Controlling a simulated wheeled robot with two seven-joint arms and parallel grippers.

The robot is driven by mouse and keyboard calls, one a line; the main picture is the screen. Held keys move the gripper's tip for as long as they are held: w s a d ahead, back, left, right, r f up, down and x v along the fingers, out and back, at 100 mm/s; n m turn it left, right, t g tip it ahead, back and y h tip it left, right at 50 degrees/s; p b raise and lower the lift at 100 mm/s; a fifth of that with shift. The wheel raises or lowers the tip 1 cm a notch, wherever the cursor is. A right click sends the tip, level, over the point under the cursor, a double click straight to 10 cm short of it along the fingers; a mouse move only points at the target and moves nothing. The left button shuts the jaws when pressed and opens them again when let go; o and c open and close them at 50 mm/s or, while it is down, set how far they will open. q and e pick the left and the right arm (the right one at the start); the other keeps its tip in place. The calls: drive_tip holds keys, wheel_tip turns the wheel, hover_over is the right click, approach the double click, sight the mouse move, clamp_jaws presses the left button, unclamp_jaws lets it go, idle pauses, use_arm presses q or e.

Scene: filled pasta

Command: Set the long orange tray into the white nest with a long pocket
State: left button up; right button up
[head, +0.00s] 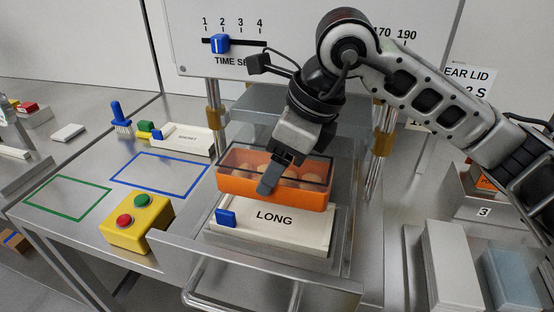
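The long orange tray (237,187) holds several pale round pieces under a clear dark-edged top. It is over the white nest (312,233), which is marked LONG and has a blue tab at its left front. The tray hides the pocket, so I cannot tell whether its underside touches the nest. My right gripper (274,177) reaches down over the tray from the right. One finger lies against the tray's front wall; the other is hidden behind it. The gripper appears shut on the tray. My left gripper is not in view.
The nest sits in a pulled-out metal drawer (183,258) with a front handle, beneath a panel with a time slider (220,44). A yellow button box (138,223) stands left of it.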

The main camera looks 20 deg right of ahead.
drive_tip(key=shift+f+b, duration=1.4)
drive_tip(key=shift+w+f+b, duration=0.1)
drive_tip(key=shift+f+b, duration=0.8)
drive_tip(key=shift+b, duration=0.05)
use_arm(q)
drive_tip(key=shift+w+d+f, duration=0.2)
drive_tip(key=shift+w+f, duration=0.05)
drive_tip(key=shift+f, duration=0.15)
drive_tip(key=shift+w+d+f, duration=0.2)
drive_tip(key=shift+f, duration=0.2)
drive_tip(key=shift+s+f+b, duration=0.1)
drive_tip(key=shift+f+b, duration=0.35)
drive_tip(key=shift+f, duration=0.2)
use_arm(e)
drive_tip(key=shift+f, duration=0.25)
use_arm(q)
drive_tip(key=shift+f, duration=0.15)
use_arm(e)
drive_tip(key=shift+f, duration=0.2)
